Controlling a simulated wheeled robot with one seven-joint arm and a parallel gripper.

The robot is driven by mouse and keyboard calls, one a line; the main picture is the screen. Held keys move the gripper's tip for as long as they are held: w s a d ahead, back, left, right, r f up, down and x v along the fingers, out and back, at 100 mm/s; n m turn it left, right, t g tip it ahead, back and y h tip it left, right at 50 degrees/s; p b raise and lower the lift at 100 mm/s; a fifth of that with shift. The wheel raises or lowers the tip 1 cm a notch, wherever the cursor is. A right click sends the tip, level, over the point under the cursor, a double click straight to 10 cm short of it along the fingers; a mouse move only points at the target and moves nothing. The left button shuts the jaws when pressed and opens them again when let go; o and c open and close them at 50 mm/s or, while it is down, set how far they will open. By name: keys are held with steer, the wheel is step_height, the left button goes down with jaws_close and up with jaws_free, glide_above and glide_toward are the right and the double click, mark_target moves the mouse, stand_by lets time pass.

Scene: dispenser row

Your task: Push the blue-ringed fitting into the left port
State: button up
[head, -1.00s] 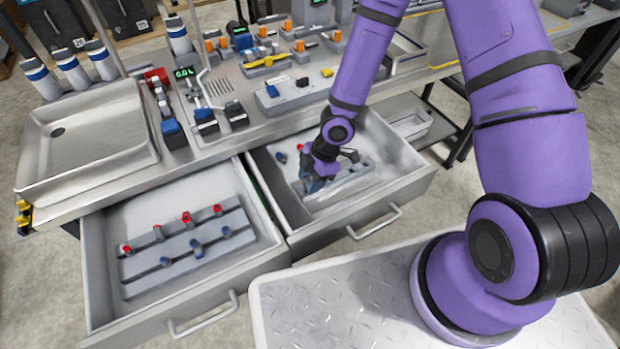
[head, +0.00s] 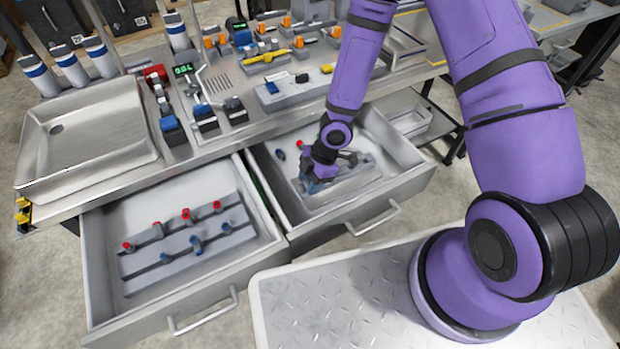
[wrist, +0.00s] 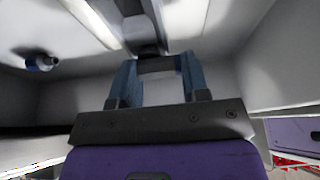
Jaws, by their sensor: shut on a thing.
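My gripper (head: 318,181) is low in the right drawer, at the left end of a grey block (head: 350,184). In the wrist view its two blue fingers (wrist: 158,75) are shut on a dark grey piece (wrist: 150,32) at their tips. No blue ring shows on this piece, so I cannot tell whether it is the blue-ringed fitting. A loose fitting with a blue end (head: 281,154) lies at the drawer's back left, and it shows in the wrist view (wrist: 42,62). A red-ended piece (head: 300,145) is behind my gripper. I cannot make out the left port.
The right drawer's walls (head: 408,184) surround my gripper closely. The open left drawer (head: 95,285) holds a grey rack with several red- and blue-ended fittings. Above is the bench with a metal sink (head: 30,160), levers and dispensers. The drawer floor to the left of the block is mostly clear.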

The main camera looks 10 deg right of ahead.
steer(key=shift+f, duration=0.15)
steer(key=o, duration=1)
steer(key=shift+v, duration=5.4)
